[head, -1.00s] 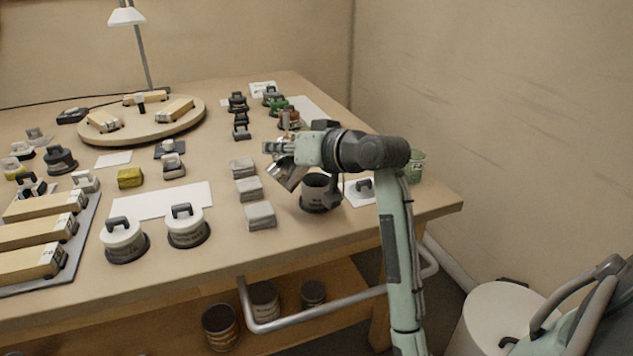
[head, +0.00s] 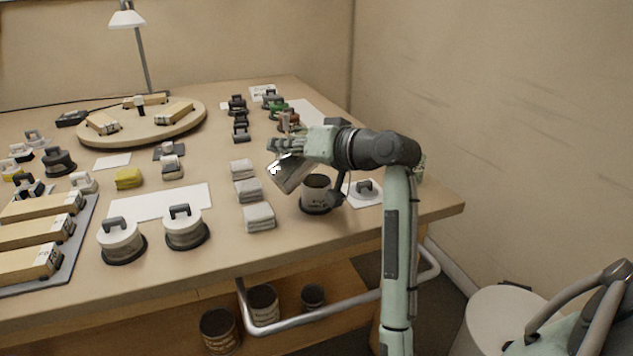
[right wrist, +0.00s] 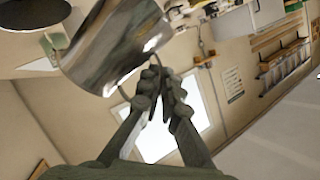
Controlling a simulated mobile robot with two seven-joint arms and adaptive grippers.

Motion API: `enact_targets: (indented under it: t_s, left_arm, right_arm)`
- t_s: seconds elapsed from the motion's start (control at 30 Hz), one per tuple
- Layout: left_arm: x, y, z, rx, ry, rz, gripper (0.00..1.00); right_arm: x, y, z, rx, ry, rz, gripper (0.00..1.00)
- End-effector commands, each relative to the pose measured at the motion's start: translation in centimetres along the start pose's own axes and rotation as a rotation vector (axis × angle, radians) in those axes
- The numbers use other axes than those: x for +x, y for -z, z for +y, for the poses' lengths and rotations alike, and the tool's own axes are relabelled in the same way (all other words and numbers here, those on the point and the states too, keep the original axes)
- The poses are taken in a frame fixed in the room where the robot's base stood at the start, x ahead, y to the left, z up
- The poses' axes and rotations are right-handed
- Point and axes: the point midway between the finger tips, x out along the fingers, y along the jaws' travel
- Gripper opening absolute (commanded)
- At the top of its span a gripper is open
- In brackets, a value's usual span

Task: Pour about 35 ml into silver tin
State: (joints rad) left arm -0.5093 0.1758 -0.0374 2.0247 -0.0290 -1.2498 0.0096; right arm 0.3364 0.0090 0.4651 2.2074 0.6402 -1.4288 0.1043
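A shiny metal jug (head: 293,174) hangs tilted from my right gripper (head: 285,146) above the bench. In the right wrist view the fingers (right wrist: 157,84) are closed at the handle of the jug (right wrist: 115,42). An open, dark-mouthed tin (head: 316,197) with a printed label stands upright on the bench, just right of the jug and below my right wrist. I take it for the silver tin; its label is too small to read. I cannot make out any stream of liquid, and the contents of both are hidden. My left gripper is not in view.
A lid (head: 366,189) with a dark handle lies on a white card right of the tin. Folded grey cloths (head: 250,191) lie left of the jug. Two lidded white tins (head: 184,229) stand near the front edge. A green glass (head: 416,168) is partly behind my arm.

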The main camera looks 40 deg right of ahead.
Motion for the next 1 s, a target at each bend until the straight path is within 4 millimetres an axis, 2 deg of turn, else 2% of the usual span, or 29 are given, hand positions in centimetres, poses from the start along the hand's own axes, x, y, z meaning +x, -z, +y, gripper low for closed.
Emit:
enact_targets:
  t_s: [0.3,1.0]
  left_arm:
    - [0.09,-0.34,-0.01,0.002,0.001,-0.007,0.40]
    - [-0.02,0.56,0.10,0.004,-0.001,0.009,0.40]
  right_arm:
    - [-0.16,0.40,-0.01,0.031,0.014,0.003,0.00]
    - [-0.24,0.63,0.02,0.054,0.022,0.005,0.00]
